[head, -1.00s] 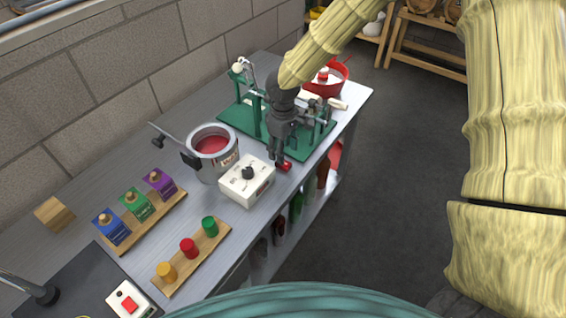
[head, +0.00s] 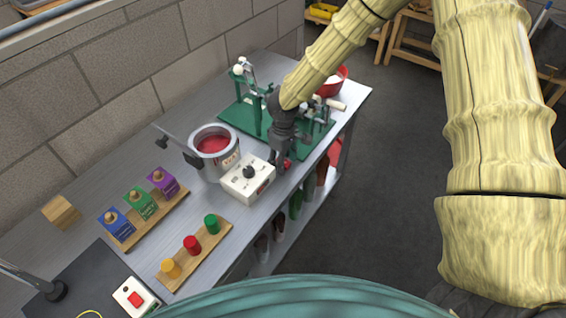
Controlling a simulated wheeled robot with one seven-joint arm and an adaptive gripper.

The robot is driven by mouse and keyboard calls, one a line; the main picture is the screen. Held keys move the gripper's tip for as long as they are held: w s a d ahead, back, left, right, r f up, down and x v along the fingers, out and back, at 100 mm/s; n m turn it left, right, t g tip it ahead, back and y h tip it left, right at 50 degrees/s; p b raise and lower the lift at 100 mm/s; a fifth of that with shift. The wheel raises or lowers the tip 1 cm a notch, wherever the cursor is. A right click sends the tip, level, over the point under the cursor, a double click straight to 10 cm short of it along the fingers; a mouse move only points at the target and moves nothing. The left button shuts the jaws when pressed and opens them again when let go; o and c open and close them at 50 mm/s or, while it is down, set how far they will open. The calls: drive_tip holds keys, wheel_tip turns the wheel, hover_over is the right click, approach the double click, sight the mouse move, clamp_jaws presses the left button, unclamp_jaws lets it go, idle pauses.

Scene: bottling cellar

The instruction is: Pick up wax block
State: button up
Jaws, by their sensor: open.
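A small red piece, which looks like the wax block (head: 288,165), lies on the grey bench near its front edge, just right of the white control box. My gripper (head: 280,168) points down at it from above, with its dark fingers over and beside the piece and partly hiding it. My gripper is open. I cannot tell whether the fingers touch the red piece.
A white control box (head: 247,180) stands close left of my gripper, beside a pot of red wax (head: 218,160). A green-based bench machine (head: 240,115) stands behind. Racks of coloured blocks (head: 155,222) and coloured cylinders (head: 195,258) are at the left front.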

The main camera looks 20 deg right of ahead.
drive_tip(key=c, duration=0.9)
drive_tip(key=shift+c, duration=0.2)
